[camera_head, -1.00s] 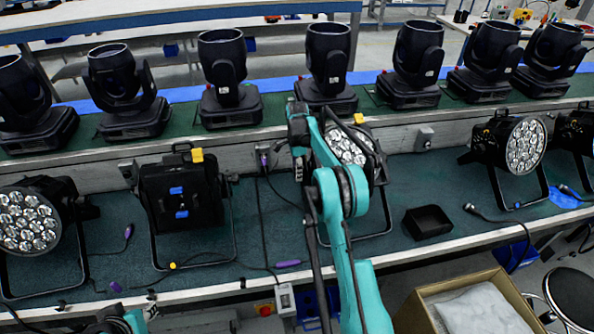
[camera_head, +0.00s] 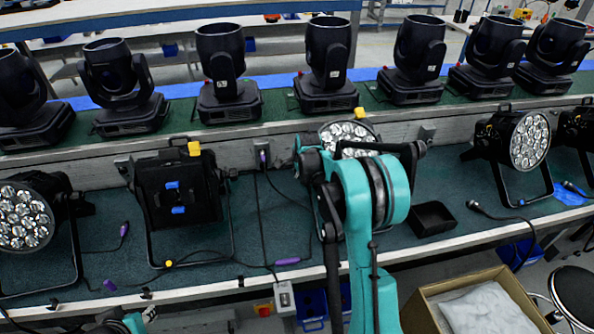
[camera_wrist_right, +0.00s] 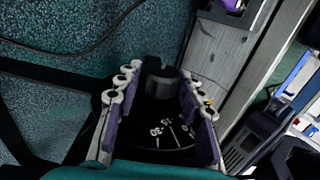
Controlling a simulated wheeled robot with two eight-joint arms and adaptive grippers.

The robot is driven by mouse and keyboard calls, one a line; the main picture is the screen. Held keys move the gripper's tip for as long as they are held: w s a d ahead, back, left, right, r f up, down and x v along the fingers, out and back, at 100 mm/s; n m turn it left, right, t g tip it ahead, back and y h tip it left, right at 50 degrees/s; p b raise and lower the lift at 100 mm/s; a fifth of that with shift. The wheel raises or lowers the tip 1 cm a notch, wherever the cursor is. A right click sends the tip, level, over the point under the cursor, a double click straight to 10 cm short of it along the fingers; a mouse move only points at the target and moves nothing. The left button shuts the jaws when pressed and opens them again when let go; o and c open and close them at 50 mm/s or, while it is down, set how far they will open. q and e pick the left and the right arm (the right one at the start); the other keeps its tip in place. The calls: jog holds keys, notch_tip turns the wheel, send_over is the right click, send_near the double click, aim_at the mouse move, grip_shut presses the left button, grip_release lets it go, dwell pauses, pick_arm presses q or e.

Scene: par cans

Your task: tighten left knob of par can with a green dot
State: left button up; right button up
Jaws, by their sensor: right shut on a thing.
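The par can (camera_head: 348,130) in the middle, with a lit-looking lens face and a yellow tag on top, stands behind my right arm, which hides most of it. I cannot make out a green dot. In the right wrist view a black round knob (camera_wrist_right: 160,84) stands over a dial with white marks and numbers. My right gripper (camera_wrist_right: 159,79) has its purple-padded fingers on either side of this knob and is shut on it. In the head view the fingers are hidden by the arm. Of my left arm only a teal piece shows at the bottom left.
Other par cans stand at the left (camera_head: 24,217), left of middle (camera_head: 178,192) and right (camera_head: 527,141). A row of moving heads (camera_head: 328,65) lines the back shelf. A cardboard box (camera_head: 415,305) is at the front right.

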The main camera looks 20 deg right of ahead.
jog(key=t+b, duration=0.4)
jog(key=f+t+h+b, duration=0.1)
jog(key=t+b, duration=0.1)
jog(key=shift+s+a+b, duration=0.1)
jog(key=shift+s+b, duration=0.2)
jog(key=shift+t+h+b, duration=0.4)
jog(key=shift+t+b, duration=0.8)
jog(key=shift+b, duration=0.35)
jog(key=shift+r, duration=0.1)
jog(key=o, duration=1.2)
jog(key=shift+c, duration=0.2)
jog(key=shift+s, duration=0.1)
jog(key=v, duration=1.1)
jog(key=shift+s, duration=0.4)
